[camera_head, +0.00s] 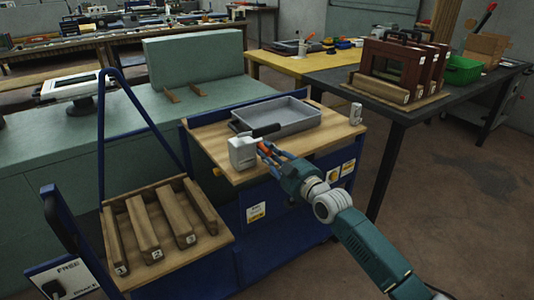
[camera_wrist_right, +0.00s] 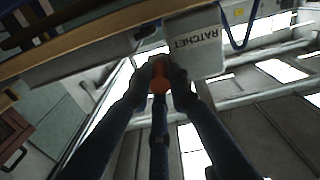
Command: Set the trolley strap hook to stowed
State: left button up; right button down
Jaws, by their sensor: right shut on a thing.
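A white ratchet box (camera_head: 242,153) sits at the front left corner of the trolley's wooden top (camera_head: 208,150). It shows close up in the right wrist view, lettered RATCHET (camera_wrist_right: 195,42). A black handle (camera_head: 266,130) shows beside it. My right gripper (camera_head: 266,150) is at the box's right side. In the wrist view its fingers (camera_wrist_right: 160,75) are closed around a small orange-red piece (camera_wrist_right: 159,78) next to the box. My left gripper is out of view.
A grey tray (camera_head: 282,116) lies on the trolley top. Numbered wooden bars (camera_head: 145,228) lie on the lower trolley deck, below a blue frame (camera_head: 101,130). A dark table (camera_head: 400,108) with brown frames (camera_head: 390,68) stands at right. Open floor (camera_head: 460,200) lies right of my arm.

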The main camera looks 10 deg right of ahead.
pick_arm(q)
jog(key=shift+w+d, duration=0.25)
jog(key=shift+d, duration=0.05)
pick_arm(e)
jog(key=shift+s+a+f, duration=0.1)
jog(key=shift+a+f, duration=0.15)
jog(key=shift+f, duration=0.25)
jog(key=c, duration=1.6)
grip_release()
jog(key=shift+c, duration=0.2)
jog(key=shift+r, duration=0.1)
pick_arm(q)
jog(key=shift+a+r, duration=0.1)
pick_arm(e)
jog(key=shift+r, duration=0.1)
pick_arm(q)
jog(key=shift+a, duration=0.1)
pick_arm(e)
jog(key=shift+s, duration=0.1)
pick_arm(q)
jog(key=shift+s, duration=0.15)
pick_arm(e)
jog(key=v, duration=1.1)
jog(key=shift+s+d+r, duration=0.1)
jog(key=shift+s+d, duration=0.05)
jog(key=shift+s, duration=0.25)
